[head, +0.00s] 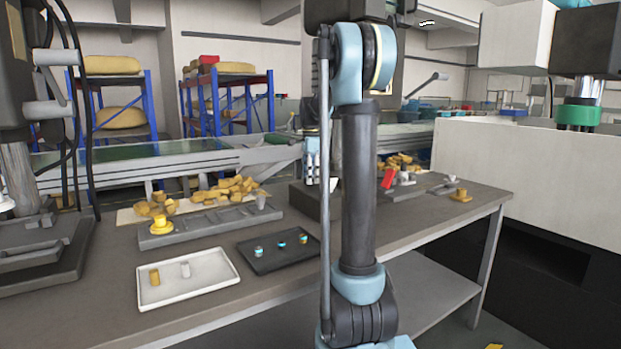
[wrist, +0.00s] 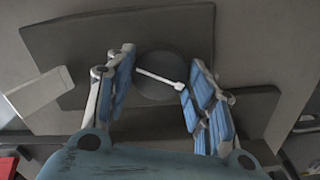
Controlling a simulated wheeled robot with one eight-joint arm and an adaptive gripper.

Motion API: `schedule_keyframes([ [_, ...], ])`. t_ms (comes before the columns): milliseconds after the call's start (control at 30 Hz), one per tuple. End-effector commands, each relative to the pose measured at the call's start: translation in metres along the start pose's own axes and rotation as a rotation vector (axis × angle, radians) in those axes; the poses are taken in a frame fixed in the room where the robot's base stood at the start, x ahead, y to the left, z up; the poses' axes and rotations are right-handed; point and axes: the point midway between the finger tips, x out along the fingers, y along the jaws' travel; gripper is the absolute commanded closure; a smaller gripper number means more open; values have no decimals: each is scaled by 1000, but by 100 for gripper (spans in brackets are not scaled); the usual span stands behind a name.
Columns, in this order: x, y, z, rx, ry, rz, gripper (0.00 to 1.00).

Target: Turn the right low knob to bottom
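In the wrist view a dark round knob (wrist: 158,83) carries a white pointer bar, which runs nearly sideways and slopes down to the right. My gripper (wrist: 160,58) is open, with one blue-padded finger on each side of the knob. The right finger is close to the pointer's wider right end; I cannot tell whether it touches. The left finger is near the pointer's left end. In the head view my upright arm hides much of the work area, and the knob cannot be made out there.
A workbench (head: 425,213) crosses the head view. On it stand a white tray (head: 150,301) with two small parts and a dark tray (head: 270,265) with small coloured parts. In the wrist view a pale block (wrist: 38,97) lies left of the gripper, with dark plates around the knob.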

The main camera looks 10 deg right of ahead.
Motion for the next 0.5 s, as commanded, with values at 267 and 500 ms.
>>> schedule_keyframes([
  [267, 0, -1, -2, -27, 0, -2, 75],
  [500, 0, -2, -2, -151, 1, -3, 75],
])
